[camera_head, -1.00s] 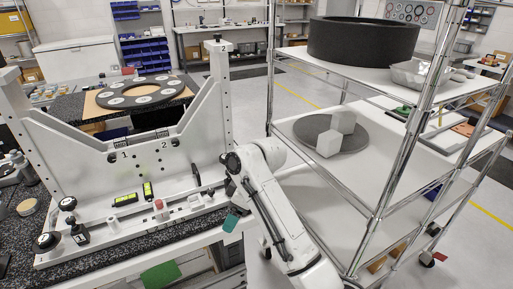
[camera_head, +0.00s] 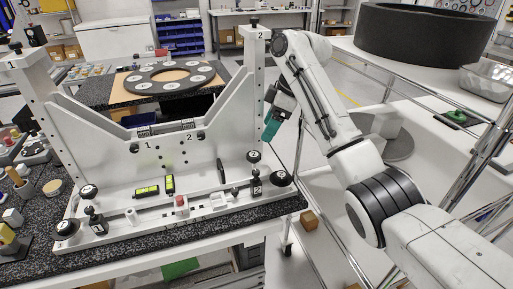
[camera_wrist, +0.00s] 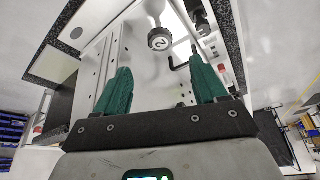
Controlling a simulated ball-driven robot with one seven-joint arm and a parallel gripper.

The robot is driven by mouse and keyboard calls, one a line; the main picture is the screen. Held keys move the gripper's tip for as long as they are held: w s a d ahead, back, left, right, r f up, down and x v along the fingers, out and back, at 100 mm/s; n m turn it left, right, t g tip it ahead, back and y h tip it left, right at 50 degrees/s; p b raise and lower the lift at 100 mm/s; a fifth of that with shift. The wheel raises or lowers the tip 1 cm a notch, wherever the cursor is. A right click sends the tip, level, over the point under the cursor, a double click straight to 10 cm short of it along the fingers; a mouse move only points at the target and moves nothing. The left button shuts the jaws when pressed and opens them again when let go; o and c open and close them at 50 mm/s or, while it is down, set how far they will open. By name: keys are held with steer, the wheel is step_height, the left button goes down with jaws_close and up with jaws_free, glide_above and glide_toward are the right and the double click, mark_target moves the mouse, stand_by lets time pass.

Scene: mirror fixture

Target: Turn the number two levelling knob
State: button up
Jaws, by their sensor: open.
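The mirror fixture (camera_head: 190,165) is a pale metal frame with ends marked 1 and 2. Near its right end are a round black knob (camera_head: 281,178) low at the front and a smaller black knob (camera_head: 254,156) behind it. A black block (camera_head: 257,188) bears a 2. In the wrist view a round black knob marked 2 (camera_wrist: 159,40) lies beyond the fingertips, roughly centred between them. A second dark knob (camera_wrist: 202,28) is to its right. My gripper (camera_head: 269,133) has green fingers, open and empty, beside the right post; it also shows in the wrist view (camera_wrist: 162,76).
The right post (camera_head: 256,80) stands close to my gripper, with a black knob on top. Small parts, including a red-topped piece (camera_head: 181,202), stand on the fixture base.

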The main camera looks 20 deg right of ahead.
mark_target(254, 154)
steer(key=p+x, duration=0.1)
steer(key=x, duration=0.8)
steer(key=shift+a+f, duration=0.1)
steer(key=shift+f, duration=0.2)
steer(key=shift+c, duration=0.4)
steer(key=c, duration=1)
steer(key=shift+r+m+p, duration=0.15)
steer(key=shift+m+p, duration=0.15)
steer(key=shift+p, duration=0.35)
steer(key=m+p, duration=0.1)
steer(key=m+t+h+p, duration=0.1)
steer(key=m+p, duration=0.1)
steer(key=shift+s+a, duration=0.15)
steer(key=m+t+h+p, duration=0.1)
steer(key=m+p, duration=0.1)
steer(key=m, duration=0.2)
steer(key=shift+a, duration=0.15)
steer(key=m+h, duration=0.1)
steer(key=m, duration=0.1)
steer(key=m+h+p, duration=0.1)
steer(key=m, duration=0.2)
steer(key=shift+a+t, duration=0.15)
steer(key=shift+t, duration=0.15)
steer(key=m+h, duration=0.2)
steer(key=m, duration=0.3)
steer(key=shift+a+b, duration=0.1)
steer(key=shift+b, duration=0.25)
